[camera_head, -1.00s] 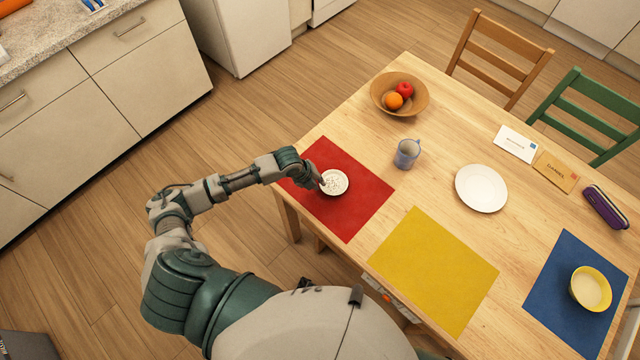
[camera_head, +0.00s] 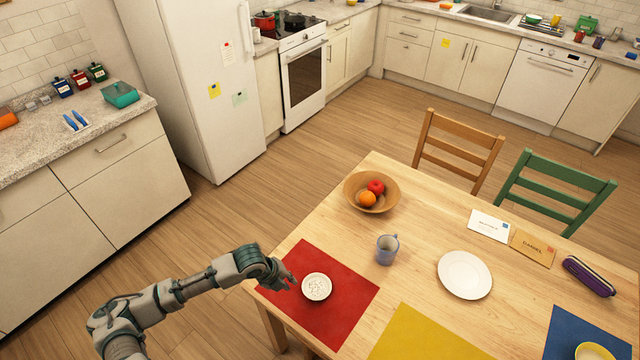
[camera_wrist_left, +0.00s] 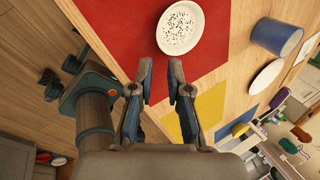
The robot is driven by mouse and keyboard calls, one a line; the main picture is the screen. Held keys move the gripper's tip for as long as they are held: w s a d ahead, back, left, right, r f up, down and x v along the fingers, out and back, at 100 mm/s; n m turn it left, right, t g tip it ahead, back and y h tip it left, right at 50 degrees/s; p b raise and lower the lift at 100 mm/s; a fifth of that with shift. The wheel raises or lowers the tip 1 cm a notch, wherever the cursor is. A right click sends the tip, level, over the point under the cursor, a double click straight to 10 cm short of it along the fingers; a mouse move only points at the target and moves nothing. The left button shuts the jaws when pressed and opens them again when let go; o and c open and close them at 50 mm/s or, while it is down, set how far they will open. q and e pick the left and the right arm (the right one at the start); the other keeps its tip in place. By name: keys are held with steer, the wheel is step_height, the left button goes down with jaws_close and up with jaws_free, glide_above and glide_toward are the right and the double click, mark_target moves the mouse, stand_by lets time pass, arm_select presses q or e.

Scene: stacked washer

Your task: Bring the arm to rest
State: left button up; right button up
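My left gripper (camera_head: 284,278) is at the left edge of the red placemat (camera_head: 335,316), just left of a small white bowl (camera_head: 316,286) with dark specks in it. In the left wrist view the two fingers of my left gripper (camera_wrist_left: 160,82) stand apart with nothing between them. The speckled bowl (camera_wrist_left: 181,27) lies beyond the fingertips on the red mat and is apart from them.
The wooden table also bears a blue mug (camera_head: 386,249), a fruit bowl (camera_head: 357,205), a white plate (camera_head: 464,275), envelopes (camera_head: 533,247) and a purple case (camera_head: 588,276). Chairs stand behind it. Open floor lies between the table and the counter (camera_head: 110,190).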

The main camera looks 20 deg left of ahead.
arm_select(q)
steer(key=s+d+f+n, duration=0.1)
steer(key=s+d+n, duration=0.1)
steer(key=d+n, duration=0.1)
steer(key=s+d+f+n, duration=0.2)
steer(key=s+d+n, duration=0.1)
steer(key=s+d+f+n, duration=0.1)
steer(key=s+d+n, duration=0.2)
steer(key=shift+s+d+f+t+h, duration=0.1)
steer(key=shift+d+f+t+h, duration=0.1)
steer(key=shift+f+t+h, duration=0.15)
steer(key=s+a+f+n+g+y, duration=0.1)
steer(key=s+a+f+n+y, duration=0.1)
steer(key=s+a+n, duration=0.4)
steer(key=s+a+f+n+y, duration=0.1)
steer(key=s+f+n+y, duration=0.1)
steer(key=s+n, duration=0.65)
step_height(320, 180, down, 24)
steer(key=g, duration=0.1)
steer(key=s+a+f+g, duration=0.1)
steer(key=s+a+f, duration=0.1)
steer(key=s+f, duration=1.4)
steer(key=shift+s+a+f, duration=0.35)
steer(key=shift+f, duration=0.15)
